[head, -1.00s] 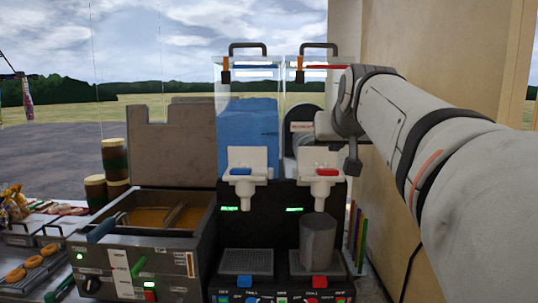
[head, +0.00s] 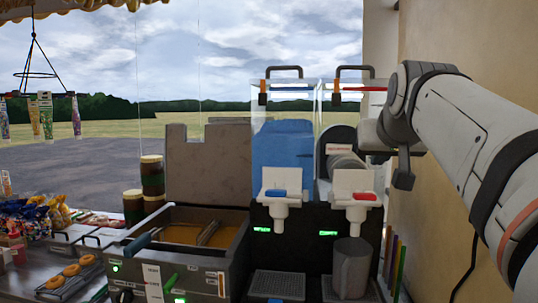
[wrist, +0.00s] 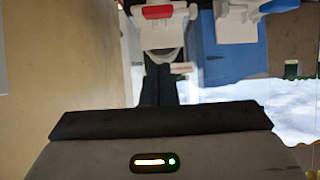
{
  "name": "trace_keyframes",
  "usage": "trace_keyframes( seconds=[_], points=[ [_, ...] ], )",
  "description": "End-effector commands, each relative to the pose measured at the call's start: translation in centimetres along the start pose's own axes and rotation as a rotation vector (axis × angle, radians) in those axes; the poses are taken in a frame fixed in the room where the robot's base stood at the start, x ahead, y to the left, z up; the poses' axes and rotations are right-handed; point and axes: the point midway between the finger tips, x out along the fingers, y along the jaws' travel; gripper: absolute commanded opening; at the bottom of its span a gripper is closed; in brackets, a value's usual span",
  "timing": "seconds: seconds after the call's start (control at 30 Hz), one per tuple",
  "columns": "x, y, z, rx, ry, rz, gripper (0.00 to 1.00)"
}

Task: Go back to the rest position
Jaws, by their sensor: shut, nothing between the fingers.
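My arm (head: 470,140) reaches in from the right edge of the head view, in front of the tan wall and beside the two-tank drink machine (head: 318,250). My gripper (wrist: 160,68) shows in the wrist view as two dark fingers lying together, shut and empty. In that view the tap with the red lever (wrist: 158,12) and the blue tank (wrist: 228,62) appear upside down beyond the fingers. In the head view I cannot clearly make out the fingertips.
A grey cup (head: 352,268) stands under the red-lever tap. A fryer (head: 190,240) is left of the machine, with brown jars (head: 152,176) behind it. Doughnuts (head: 72,270) and wrapped sweets (head: 30,218) lie further left. A rack (head: 40,95) hangs at upper left.

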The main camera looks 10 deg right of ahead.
Motion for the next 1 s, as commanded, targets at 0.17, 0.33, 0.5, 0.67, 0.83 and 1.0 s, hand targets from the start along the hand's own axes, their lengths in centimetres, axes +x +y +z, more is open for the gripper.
trace_keyframes(
  seconds=[0.17,0.33,0.5,0.67,0.83,1.0],
  points=[
    [1.3,-1.3,3.0,-0.012,-0.068,-0.024,0.00],
    [4.1,-4.8,12.8,-0.056,-0.275,-0.085,0.00],
    [4.8,-7.6,25.4,-0.129,-0.512,-0.135,0.00],
    [3.7,-8.5,34.8,-0.194,-0.682,-0.158,0.00],
    [2.7,-8.5,40.0,-0.233,-0.773,-0.165,0.00],
    [2.5,-8.4,40.9,-0.239,-0.789,-0.165,0.00]
  ],
)
